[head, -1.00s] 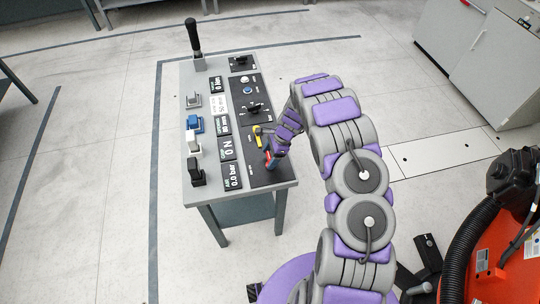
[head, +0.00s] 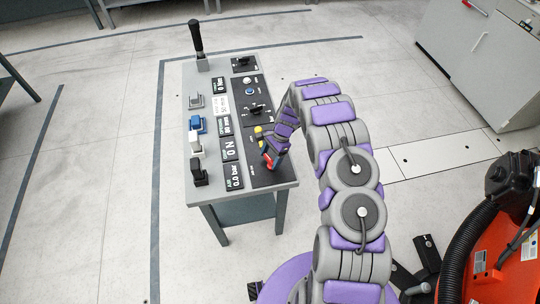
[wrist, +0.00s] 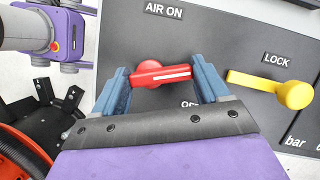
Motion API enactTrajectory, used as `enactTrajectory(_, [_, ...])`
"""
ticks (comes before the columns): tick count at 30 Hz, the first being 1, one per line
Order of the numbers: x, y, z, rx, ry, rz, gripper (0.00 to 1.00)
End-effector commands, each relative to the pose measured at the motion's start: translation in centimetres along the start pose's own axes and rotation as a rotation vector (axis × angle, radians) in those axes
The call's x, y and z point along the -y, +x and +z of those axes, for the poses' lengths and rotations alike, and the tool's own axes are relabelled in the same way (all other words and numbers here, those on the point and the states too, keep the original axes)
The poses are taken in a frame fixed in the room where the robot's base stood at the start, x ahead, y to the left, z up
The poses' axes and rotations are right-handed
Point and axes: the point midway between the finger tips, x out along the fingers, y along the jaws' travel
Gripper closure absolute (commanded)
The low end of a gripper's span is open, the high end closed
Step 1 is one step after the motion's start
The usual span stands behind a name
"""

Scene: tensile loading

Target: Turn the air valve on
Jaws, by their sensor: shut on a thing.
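The red air valve handle (wrist: 160,75) is on a dark panel in the wrist view, under an "AIR ON" label (wrist: 164,10). A second label below it is partly hidden by my gripper. The handle lies nearly level, its white-striped arm pointing right. My gripper (wrist: 162,80) has one blue finger at each end of the handle and is shut on it. In the head view my gripper (head: 269,157) is at the near right part of the console (head: 288,188), and the handle is largely hidden.
A yellow lever (wrist: 275,88) marked "LOCK" is just right of my gripper in the wrist view. The console also carries a black upright lever (head: 196,40), displays and several switches. An orange machine (head: 495,255) stands at the right. The floor left of the console is clear.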

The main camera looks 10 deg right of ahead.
Motion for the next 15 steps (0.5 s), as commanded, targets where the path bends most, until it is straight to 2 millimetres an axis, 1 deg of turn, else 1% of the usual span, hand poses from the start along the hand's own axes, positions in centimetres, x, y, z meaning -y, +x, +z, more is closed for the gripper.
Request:
enactTrajectory(2, [0.31,-0.19,-0.13,-0.007,-0.068,0.020,0.56])
enactTrajectory(15, [0.38,0.09,0.47,-0.010,-0.454,0.181,0.56])
